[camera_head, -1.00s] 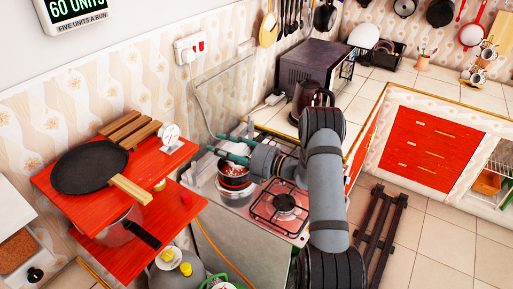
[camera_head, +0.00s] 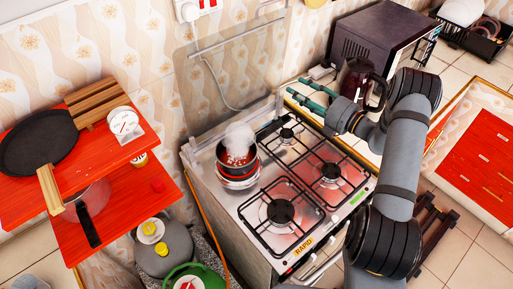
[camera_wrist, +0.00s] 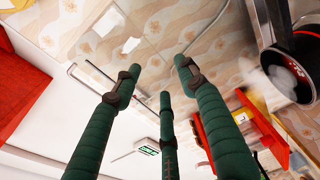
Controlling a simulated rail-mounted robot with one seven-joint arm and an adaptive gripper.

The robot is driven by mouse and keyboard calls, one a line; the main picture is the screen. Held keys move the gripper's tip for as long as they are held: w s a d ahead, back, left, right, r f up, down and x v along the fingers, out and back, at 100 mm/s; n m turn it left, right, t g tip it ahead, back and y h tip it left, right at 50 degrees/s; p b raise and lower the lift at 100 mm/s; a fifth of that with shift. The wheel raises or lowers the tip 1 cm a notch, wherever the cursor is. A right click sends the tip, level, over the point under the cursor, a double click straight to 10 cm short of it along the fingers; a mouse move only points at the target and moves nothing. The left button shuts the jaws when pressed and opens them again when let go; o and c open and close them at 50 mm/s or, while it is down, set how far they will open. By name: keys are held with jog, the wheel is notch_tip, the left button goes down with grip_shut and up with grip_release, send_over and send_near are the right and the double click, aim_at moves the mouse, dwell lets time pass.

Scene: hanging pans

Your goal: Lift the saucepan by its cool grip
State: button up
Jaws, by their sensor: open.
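A red saucepan (camera_head: 238,166) with steam rising over it stands on the back left of the stove in the head view. I cannot make out its grip there. In the wrist view, a steaming round pan (camera_wrist: 289,78) with a dark rim shows at the upper right, partly cut off by the frame edge. My gripper (camera_head: 296,88) has green fingers and is open and empty. It points left above the back of the stove, to the right of the saucepan and clear of it. Its fingers also show spread apart in the wrist view (camera_wrist: 160,75).
The stove (camera_head: 327,213) has several bare burners. A dark kettle (camera_head: 357,82) and a microwave (camera_head: 385,42) stand behind my arm. Red shelves (camera_head: 123,182) at the left hold a black pan (camera_head: 38,142) and a pot with a black handle (camera_head: 90,205).

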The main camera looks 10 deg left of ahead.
notch_tip(320, 180, down, 4)
jog(key=s+a+b, duration=0.2)
jog(key=b, duration=1.6)
send_near(279, 127)
jog(key=x, duration=0.4)
jog(key=shift+w+a+f, duration=0.15)
jog(key=shift+w, duration=0.05)
jog(key=x, duration=0.2)
jog(key=p+x, duration=0.1)
jog(key=x, duration=0.1)
jog(key=p+x, duration=0.1)
jog(key=x, duration=0.2)
jog(key=shift+s+a+r, duration=0.1)
jog(key=shift+s+r, duration=0.15)
jog(key=shift+w+a+f, duration=0.1)
jog(key=shift+w+a, duration=0.15)
jog(key=shift+c, duration=1.4)
jog(key=c, duration=0.7)
grip_shut()
